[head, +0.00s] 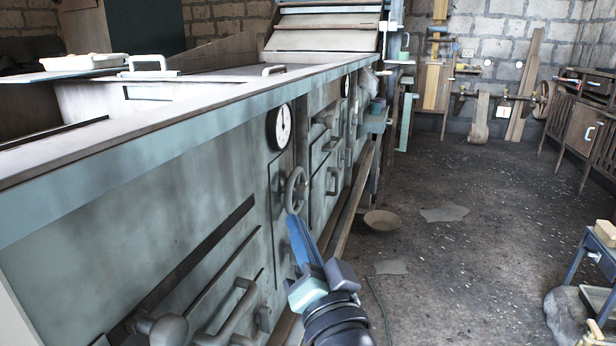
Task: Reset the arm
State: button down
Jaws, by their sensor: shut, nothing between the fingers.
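My gripper (298,232) shows at the lower middle of the head view, at the end of my dark arm, with its blue fingers pointing up and away. The fingers are together and hold nothing. In the picture the fingertips are just below a grey handwheel (297,190) on the front of a long grey-green machine (130,215). I cannot tell whether they touch the wheel. The rest of my arm is cut off by the bottom edge.
A round dial (279,127) and several handles stick out from the machine's front. A shallow bowl (382,220) lies on the floor beyond my gripper. A blue-legged table (590,255) stands at the right. The dark floor (480,230) between is mostly clear.

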jog(key=s+r+n+t+h, duration=0.25)
jog(key=s+r, duration=0.35)
jog(key=r, duration=0.3)
jog(key=s+d+r+n+t+h, duration=0.1)
jog(key=s+r+t, duration=0.2)
jog(key=s+r, duration=0.5)
jog(key=s+r+n+t+h, duration=0.2)
jog(key=s+r+t, duration=0.1)
jog(key=r, duration=0.8)
notch_tip(320, 180, up, 32)
jog(key=p, duration=3.2)
jog(key=shift+m, duration=0.35)
jog(key=shift+d+f+g+h, duration=0.1)
jog(key=shift+g+h, duration=0.15)
